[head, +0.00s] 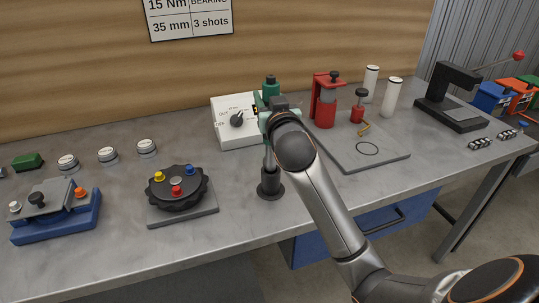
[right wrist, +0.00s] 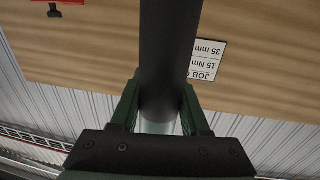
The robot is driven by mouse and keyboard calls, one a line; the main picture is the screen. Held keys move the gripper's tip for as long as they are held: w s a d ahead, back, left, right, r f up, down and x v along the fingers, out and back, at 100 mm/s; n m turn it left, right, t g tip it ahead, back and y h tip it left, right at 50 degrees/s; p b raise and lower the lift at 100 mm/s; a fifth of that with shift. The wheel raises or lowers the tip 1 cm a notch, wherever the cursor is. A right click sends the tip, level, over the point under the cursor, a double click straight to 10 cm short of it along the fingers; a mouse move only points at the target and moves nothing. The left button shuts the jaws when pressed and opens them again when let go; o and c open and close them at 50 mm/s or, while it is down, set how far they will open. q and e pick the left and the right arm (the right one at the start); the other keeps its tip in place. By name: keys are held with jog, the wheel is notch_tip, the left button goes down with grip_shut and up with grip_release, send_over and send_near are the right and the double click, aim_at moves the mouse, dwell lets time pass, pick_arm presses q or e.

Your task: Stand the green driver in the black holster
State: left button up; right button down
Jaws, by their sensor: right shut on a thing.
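The green driver (head: 271,86) is upright in the head view, its green top showing above my right gripper (head: 267,115). Its thin grey-green lower part (head: 268,155) runs down to the black holster (head: 270,182), a short dark tube on a round base on the bench. The tip meets the holster's mouth in the picture; I cannot tell whether it is inside or just above. My right gripper is shut on the driver. In the right wrist view a dark cylinder (right wrist: 168,60) lies between the two green fingers. My left gripper is not in view.
A white box with a dial (head: 228,128) stands behind the driver. A black round fixture with coloured knobs (head: 177,188) is left of the holster. A grey plate (head: 375,155) with a red press (head: 324,105) is to the right. Bare bench lies around the holster.

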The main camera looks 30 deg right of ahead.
notch_tip(320, 180, down, 7)
jog(key=shift+b, duration=0.3)
jog(key=shift+f, duration=0.15)
jog(key=shift+c, duration=2)
grip_release()
jog(key=b+v, duration=0.1)
jog(key=v, duration=1.1)
